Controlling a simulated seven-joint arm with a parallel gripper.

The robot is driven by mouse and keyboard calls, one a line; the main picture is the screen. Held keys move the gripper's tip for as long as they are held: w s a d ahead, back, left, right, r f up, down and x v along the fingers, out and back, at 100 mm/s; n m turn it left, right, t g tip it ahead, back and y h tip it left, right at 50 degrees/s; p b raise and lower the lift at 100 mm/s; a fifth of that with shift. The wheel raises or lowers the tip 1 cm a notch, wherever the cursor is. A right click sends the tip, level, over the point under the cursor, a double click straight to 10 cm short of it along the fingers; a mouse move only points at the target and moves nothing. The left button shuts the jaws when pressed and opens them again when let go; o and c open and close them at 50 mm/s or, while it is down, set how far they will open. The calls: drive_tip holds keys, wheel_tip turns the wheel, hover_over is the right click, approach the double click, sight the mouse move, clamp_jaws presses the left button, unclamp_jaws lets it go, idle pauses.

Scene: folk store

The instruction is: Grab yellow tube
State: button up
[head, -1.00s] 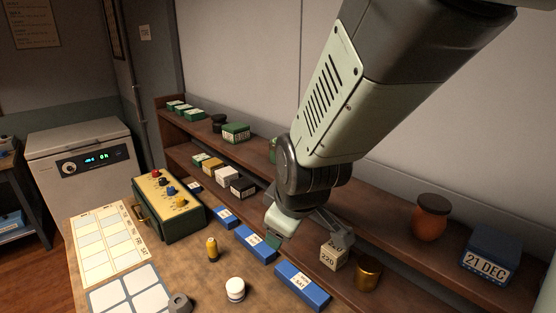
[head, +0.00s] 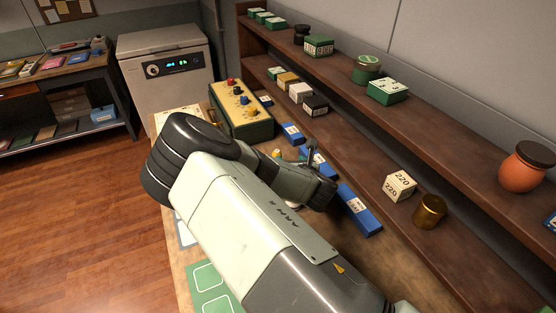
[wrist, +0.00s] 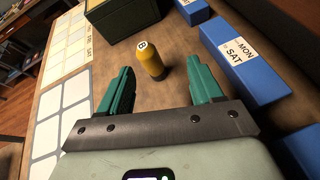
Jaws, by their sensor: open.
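The yellow tube (wrist: 151,66) stands upright on the brown bench in the wrist view, its pale marked top facing up. My gripper (wrist: 159,72) is open, with its two green fingers pointing toward the tube from the near side. The tube shows in the gap ahead of them, nearer the middle than either finger, and I see no contact. In the head view only a small part of the tube (head: 276,153) shows behind my arm; my gripper (head: 313,148) is partly visible just right of it.
A dark green control box (wrist: 121,17) with a yellow panel (head: 239,99) stands beyond the tube. A blue box (wrist: 244,60) lies to the right, with another blue box (head: 358,210) nearer in the head view. White-squared cards (wrist: 63,110) lie left. Wooden shelves (head: 440,140) line the wall.

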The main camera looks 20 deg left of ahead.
drive_tip(key=a+n, duration=0.1)
drive_tip(key=f+n+y, duration=0.1)
drive_tip(key=shift+s+a+n+g, duration=0.2)
drive_tip(key=shift+a+n+g, duration=0.1)
drive_tip(key=shift+a, duration=0.05)
drive_tip(key=x, duration=0.5)
drive_tip(key=shift+a, duration=0.1)
drive_tip(key=shift+d+f+x, duration=0.1)
drive_tip(key=shift+f+x, duration=0.1)
drive_tip(key=shift+x, duration=1.2)
drive_tip(key=shift+d+f+x, duration=0.15)
drive_tip(key=shift+x, duration=1.25)
drive_tip(key=c, duration=0.8)
